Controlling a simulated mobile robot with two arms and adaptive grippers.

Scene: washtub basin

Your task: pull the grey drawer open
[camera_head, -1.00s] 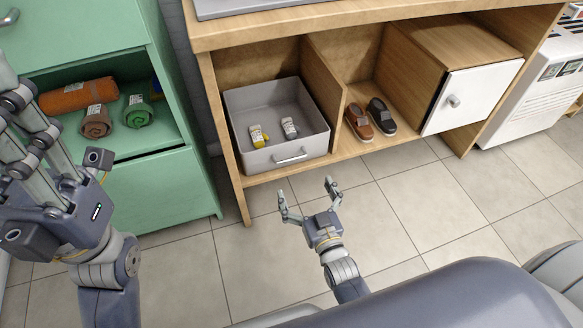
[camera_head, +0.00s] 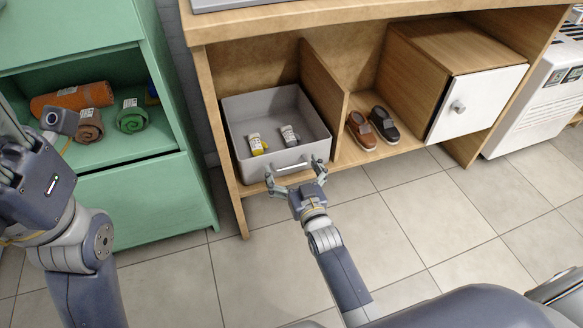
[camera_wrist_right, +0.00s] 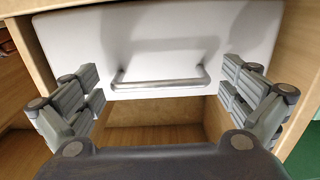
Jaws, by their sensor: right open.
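The grey drawer (camera_head: 268,107) is an open-topped box in the left compartment of the wooden unit, its front about level with the unit's front edge. Its bar handle (camera_head: 293,165) is on the front panel. My right gripper (camera_head: 295,174) is open in front of the handle, fingers spread to either side. In the right wrist view the drawer front (camera_wrist_right: 150,40) looks white, and the silvery handle (camera_wrist_right: 160,84) lies between the open fingers, with no clear contact. My left gripper is at the left edge, its fingers largely cut off.
Shoes (camera_head: 371,127) sit in the middle compartment beside a white-doored cabinet (camera_head: 473,103). A green cabinet (camera_head: 140,195) with rolled towels (camera_head: 131,118) stands left. The tiled floor in front is clear.

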